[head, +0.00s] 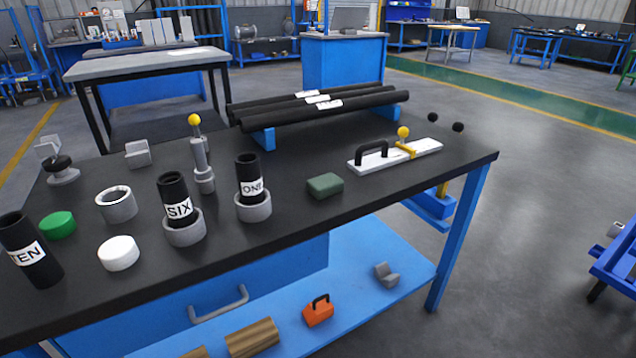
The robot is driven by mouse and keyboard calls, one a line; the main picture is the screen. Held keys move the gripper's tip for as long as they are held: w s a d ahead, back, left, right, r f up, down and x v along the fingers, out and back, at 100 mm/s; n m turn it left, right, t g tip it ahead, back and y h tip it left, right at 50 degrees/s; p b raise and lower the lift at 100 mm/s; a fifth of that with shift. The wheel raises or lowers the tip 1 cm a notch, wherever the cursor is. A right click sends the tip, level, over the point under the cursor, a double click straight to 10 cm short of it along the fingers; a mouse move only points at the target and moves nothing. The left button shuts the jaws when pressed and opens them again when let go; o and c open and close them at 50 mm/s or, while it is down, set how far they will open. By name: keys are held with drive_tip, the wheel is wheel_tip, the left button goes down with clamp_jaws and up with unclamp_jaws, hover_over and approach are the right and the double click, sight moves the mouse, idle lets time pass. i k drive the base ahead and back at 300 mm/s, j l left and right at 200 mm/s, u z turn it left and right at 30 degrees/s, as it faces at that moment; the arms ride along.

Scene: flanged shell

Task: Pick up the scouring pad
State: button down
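A small dark green block, which looks like the scouring pad (325,186), lies flat on the black tabletop (300,225), right of the middle of the picture. It sits close to the table's front edge, with nothing touching it. My gripper is not in the head view, so its state and place do not show.
Left of the pad a black tube marked ONE (249,180) stands in a grey ring (253,208). Right and behind lies a white plate (425,148) with a black handle (371,150). Long black bars (320,108) lie behind. Bare tabletop surrounds the pad.

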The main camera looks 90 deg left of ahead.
sight(321, 187)
drive_tip(key=u, duration=2.8)
drive_tip(key=z, duration=3.5)
drive_tip(key=u, duration=3.3)
